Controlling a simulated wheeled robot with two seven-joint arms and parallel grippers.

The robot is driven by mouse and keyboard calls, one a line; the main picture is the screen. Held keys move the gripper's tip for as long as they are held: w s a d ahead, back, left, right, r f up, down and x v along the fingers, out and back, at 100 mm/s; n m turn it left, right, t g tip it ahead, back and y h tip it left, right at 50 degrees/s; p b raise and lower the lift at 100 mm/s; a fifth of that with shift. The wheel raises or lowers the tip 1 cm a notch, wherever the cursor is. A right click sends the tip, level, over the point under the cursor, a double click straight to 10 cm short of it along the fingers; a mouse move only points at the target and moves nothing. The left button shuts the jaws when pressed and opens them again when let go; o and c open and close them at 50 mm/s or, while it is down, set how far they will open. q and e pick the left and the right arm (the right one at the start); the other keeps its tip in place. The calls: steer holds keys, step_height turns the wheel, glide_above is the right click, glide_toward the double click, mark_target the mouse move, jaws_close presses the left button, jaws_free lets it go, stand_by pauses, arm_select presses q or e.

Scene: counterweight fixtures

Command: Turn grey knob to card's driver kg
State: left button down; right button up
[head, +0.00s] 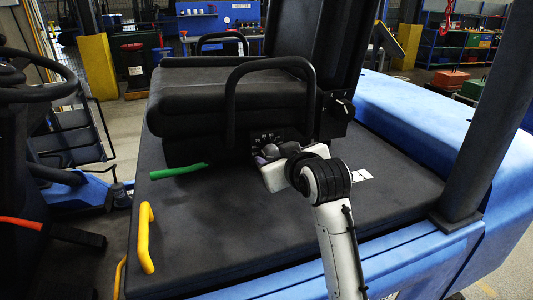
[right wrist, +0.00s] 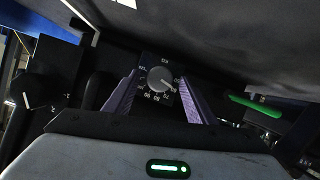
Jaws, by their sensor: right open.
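The grey knob (right wrist: 160,78) sits on a small black dial plate with white numbers around it and "KG" above, in the right wrist view. In the head view the right gripper (head: 260,163) is at the seat's lower front, partly hiding the dial. A white card (head: 362,175) lies on the dark deck, its text unreadable. My left gripper is out of view.
A black knob with a white pointer (head: 342,107) is on the seat's side; it also shows in the right wrist view (right wrist: 40,90). A black armrest loop (head: 232,105) rises beside the dial. A green lever (head: 178,170) and yellow handle (head: 145,238) are left.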

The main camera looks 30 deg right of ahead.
steer(key=shift+w, duration=0.15)
steer(key=c, duration=1)
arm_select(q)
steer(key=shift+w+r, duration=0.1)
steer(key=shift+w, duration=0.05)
arm_select(e)
steer(key=shift+c, duration=0.2)
